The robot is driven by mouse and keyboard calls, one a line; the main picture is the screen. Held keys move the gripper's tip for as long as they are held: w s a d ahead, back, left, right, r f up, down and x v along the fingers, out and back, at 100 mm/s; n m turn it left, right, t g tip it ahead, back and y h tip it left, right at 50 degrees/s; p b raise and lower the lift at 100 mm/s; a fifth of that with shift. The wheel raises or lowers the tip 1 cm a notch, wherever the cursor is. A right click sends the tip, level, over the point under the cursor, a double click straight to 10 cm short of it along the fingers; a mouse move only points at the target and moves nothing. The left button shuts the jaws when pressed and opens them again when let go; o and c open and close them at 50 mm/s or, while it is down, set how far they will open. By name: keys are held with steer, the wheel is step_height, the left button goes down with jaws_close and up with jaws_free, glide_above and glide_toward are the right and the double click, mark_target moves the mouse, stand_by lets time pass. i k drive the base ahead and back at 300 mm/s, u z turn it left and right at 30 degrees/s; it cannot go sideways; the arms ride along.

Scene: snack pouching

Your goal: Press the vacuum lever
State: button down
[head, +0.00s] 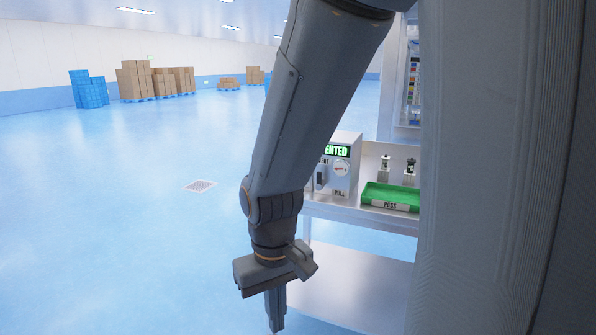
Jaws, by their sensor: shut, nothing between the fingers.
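A white machine box (344,172) stands on a light bench, partly hidden behind my arm. Its green display reads "ENTED", with the start of the word cut off. Below the display are a round gauge (341,168) with a red needle and a partly hidden dark lever-like part (321,178). Labels near it are only partly readable. I cannot tell for certain that this part is the vacuum lever. My gripper (276,322) points down in front of the bench, lower than the box and apart from it. It is shut and empty.
A green tray (372,199) labelled "PASS" lies on the bench right of the box, with small metal fittings (385,168) behind it. A lower shelf (350,285) is bare where visible. Stacked cartons (135,80) and blue crates (88,90) stand far off. The left floor is clear.

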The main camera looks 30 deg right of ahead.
mark_target(320, 184)
steer(key=i, duration=1.05)
steer(key=z, duration=0.6)
